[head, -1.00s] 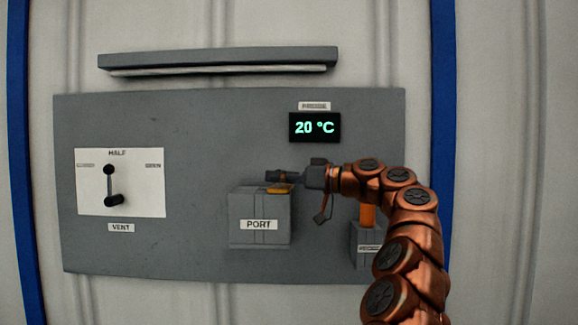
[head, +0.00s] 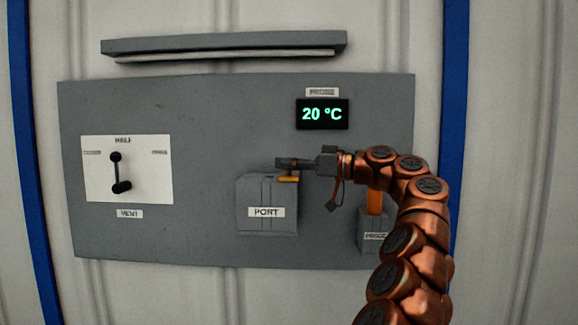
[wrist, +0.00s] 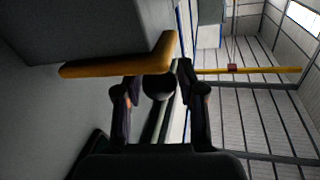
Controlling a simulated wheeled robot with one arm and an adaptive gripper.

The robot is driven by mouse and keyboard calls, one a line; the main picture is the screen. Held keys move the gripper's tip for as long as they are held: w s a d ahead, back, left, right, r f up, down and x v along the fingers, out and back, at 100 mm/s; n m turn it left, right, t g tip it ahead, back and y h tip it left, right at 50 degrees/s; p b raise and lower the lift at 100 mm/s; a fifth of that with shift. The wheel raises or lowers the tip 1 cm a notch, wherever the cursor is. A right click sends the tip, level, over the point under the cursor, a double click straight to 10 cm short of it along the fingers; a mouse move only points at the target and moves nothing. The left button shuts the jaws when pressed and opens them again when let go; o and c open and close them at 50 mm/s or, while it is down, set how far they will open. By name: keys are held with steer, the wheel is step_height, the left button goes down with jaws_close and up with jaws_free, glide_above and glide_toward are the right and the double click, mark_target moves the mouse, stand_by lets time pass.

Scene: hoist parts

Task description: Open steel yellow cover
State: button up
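The grey box marked PORT (head: 266,214) is fixed to the grey wall panel. A yellow piece (head: 289,179) shows at its top right edge, just below my gripper (head: 293,164). In the wrist view the yellow piece is a bent bar (wrist: 120,68) along a grey block (wrist: 95,28). My gripper's fingers (wrist: 157,76) are apart there, with the bar's end close to the tips. A dark round part (wrist: 158,86) shows between the fingers. I cannot tell whether a finger touches the bar. The box's top surface is mostly hidden.
A vent lever (head: 118,172) on a white plate is at left. A display (head: 322,114) reading 20 °C is above my gripper. A smaller grey box (head: 372,238) with an orange part (head: 375,202) is partly behind my arm. A grey ledge (head: 225,44) juts out above the panel.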

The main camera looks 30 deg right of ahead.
steer(key=shift+o, duration=1.3)
steer(key=shift+f, duration=0.1)
steer(key=v, duration=1.2)
steer(key=shift+d, duration=0.1)
